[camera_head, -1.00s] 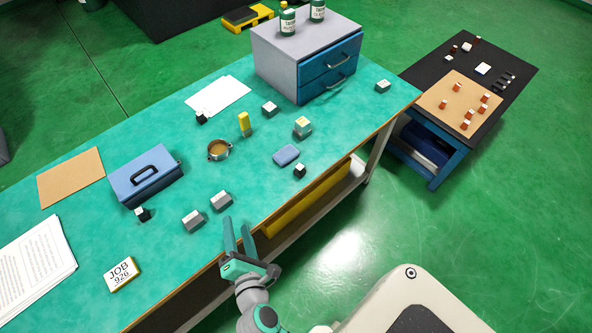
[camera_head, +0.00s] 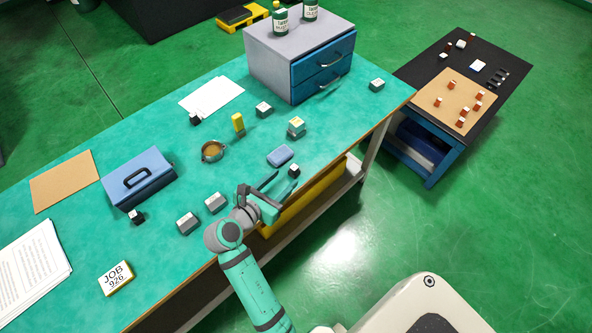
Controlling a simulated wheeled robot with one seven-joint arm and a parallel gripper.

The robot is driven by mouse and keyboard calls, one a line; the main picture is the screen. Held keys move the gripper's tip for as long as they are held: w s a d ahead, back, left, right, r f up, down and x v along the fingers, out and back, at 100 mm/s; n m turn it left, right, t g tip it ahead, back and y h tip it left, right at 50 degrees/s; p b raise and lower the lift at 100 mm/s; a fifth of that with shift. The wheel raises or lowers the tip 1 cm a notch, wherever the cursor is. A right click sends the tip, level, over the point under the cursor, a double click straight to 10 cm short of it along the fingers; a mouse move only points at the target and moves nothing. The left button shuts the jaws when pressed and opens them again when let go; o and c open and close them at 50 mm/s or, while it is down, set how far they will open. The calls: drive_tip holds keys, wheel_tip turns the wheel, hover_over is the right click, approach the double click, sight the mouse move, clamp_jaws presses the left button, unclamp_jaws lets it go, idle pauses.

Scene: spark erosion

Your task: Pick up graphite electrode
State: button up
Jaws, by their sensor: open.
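Three small dark blocks with white tops, which look like graphite electrodes, are on the green bench. One dark block (camera_head: 293,171) is near the front edge, another (camera_head: 137,217) is in front of the blue toolbox, and a third (camera_head: 196,119) is by the white paper. My gripper (camera_head: 284,180) is open and empty over the bench's front edge. Its fingers point toward the nearest dark block, with the fingertips close to it. I cannot tell whether they touch it. The wrist hides part of the fingers.
Grey blocks (camera_head: 188,222) (camera_head: 216,202) sit left of my gripper. A drawer cabinet (camera_head: 275,62) is at the back. A side table (camera_head: 400,110) holds copper-coloured pieces.

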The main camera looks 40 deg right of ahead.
sight(292, 171)
drive_tip(key=x, duration=0.8)
drive_tip(key=shift+d, duration=0.1)
drive_tip(key=c, duration=1.2)
